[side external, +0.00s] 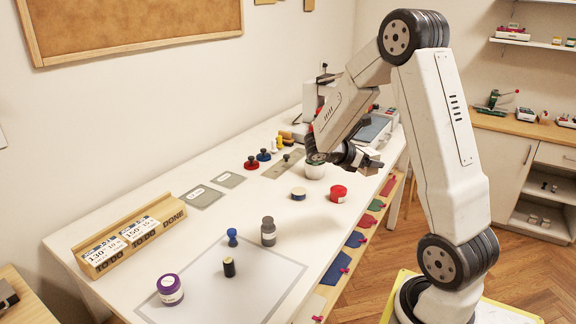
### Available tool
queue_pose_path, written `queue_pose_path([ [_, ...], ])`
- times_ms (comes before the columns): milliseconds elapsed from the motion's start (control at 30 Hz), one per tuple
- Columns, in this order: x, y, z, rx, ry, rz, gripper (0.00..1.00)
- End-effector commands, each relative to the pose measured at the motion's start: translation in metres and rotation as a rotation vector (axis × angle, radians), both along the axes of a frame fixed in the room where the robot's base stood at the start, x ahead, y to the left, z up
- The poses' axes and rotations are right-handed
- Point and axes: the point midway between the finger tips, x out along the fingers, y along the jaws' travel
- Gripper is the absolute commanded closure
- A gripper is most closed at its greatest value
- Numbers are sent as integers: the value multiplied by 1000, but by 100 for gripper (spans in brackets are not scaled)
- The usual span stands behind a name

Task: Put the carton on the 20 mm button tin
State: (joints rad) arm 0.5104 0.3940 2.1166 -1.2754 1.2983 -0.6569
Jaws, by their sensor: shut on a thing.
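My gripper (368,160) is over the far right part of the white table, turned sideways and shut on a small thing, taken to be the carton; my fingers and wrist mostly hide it. Several round tins stand on the table: a red one (338,194), a low pale one with a dark blue band (298,194), a purple one with a white lid (170,290) and a white one with green (315,171) below my wrist. The tin labels are too small to read, so I cannot tell which is the 20 mm button tin.
A wooden rack (128,240) with printed cards stands at the left. A grey cylinder (268,232), a blue peg (232,237) and a black spool (229,267) stand near the pale mat (215,305). Red and blue knobbed pieces (257,160) stand farther back.

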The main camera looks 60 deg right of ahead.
Motion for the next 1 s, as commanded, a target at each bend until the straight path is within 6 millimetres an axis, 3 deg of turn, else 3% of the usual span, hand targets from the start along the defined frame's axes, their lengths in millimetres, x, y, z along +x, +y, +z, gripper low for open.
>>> queue_pose_path([
  [400, 15, -23, 29, -2, -1, 200, 88],
  [800, 15, -21, -11, 2, 3, 193, 88],
  [1000, 15, -22, -22, 1, 1, 193, 88],
])
